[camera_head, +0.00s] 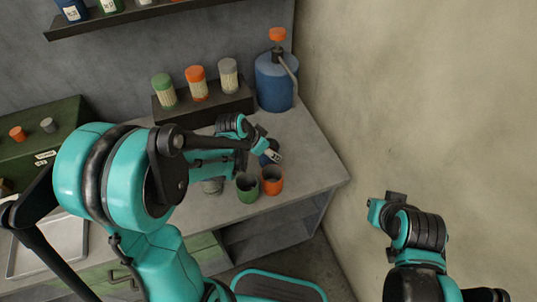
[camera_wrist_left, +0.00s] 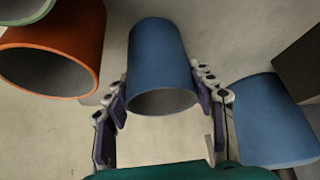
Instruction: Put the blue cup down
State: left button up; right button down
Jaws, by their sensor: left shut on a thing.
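The blue cup (camera_wrist_left: 160,55) is between the fingers of my left gripper (camera_wrist_left: 162,82) in the left wrist view, with its open rim toward the camera. In the head view the blue cup (camera_head: 268,158) is partly hidden by my left gripper (camera_head: 271,153), over the counter's right part. I cannot tell whether its base touches the counter. My right gripper (camera_head: 382,204) is off to the right, away from the counter; its fingers are too unclear to read.
Behind are a blue canister (camera_head: 274,85) and a dark rack (camera_head: 207,114) with jars. Counter (camera_head: 315,165) to the right is clear.

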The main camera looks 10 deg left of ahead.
pick_arm(q)
jog(key=shift+f, duration=0.55)
jog(key=shift+f, duration=0.15)
jog(key=o, duration=1.3)
jog(key=shift+o, duration=0.2)
